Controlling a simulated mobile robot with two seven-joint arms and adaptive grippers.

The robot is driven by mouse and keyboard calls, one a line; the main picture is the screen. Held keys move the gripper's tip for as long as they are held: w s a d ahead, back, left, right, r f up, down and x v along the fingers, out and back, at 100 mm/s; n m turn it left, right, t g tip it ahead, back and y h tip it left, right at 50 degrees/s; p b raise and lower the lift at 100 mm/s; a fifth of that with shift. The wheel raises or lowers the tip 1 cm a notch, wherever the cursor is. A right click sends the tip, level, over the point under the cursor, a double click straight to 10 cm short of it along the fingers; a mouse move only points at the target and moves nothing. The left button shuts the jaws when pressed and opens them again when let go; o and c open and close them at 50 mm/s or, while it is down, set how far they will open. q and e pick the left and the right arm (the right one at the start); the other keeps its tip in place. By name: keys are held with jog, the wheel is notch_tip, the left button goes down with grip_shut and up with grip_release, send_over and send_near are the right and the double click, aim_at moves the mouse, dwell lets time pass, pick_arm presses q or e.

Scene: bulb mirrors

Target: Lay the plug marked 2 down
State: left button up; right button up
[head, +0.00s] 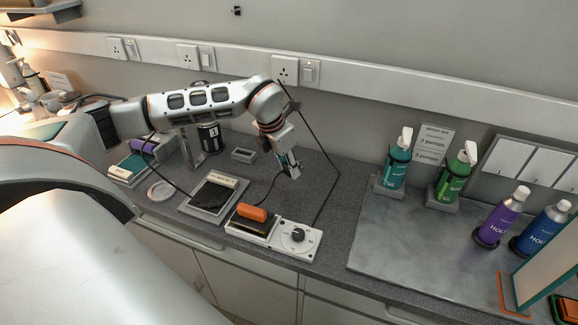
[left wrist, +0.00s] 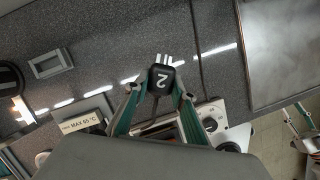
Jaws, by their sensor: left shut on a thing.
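The plug marked 2 (left wrist: 161,80) is a black block with a white 2 and pale prongs. In the left wrist view it sits between the two teal-padded fingers of my left gripper (left wrist: 156,96), which is shut on it. In the head view my left gripper (head: 290,168) hangs over the grey counter (head: 325,150), behind the white knob unit (head: 298,240). The plug is mostly hidden by the fingers there. In the left wrist view its prongs point away from my palm, above bare counter.
A small grey open frame (head: 243,155) lies left of the gripper. A black-topped plate (head: 212,192) and an orange-handled iron (head: 252,213) stand in front. Dark cables cross the counter. Wall sockets (head: 285,70) line the back; pump bottles (head: 396,165) stand right.

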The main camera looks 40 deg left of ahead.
pick_arm(q)
jog(key=shift+f+b, duration=0.6)
jog(key=shift+f, duration=0.25)
jog(key=b, duration=0.3)
send_over(292, 194)
jog(key=s, duration=0.1)
jog(key=f, duration=0.4)
jog(key=shift+a+f, duration=0.2)
jog(key=shift+f, duration=0.65)
jog(key=shift+f+b, duration=0.2)
jog(key=shift+b, duration=0.1)
jog(key=shift+f, duration=0.5)
jog(key=o, duration=1.3)
jog(key=shift+b, duration=0.3)
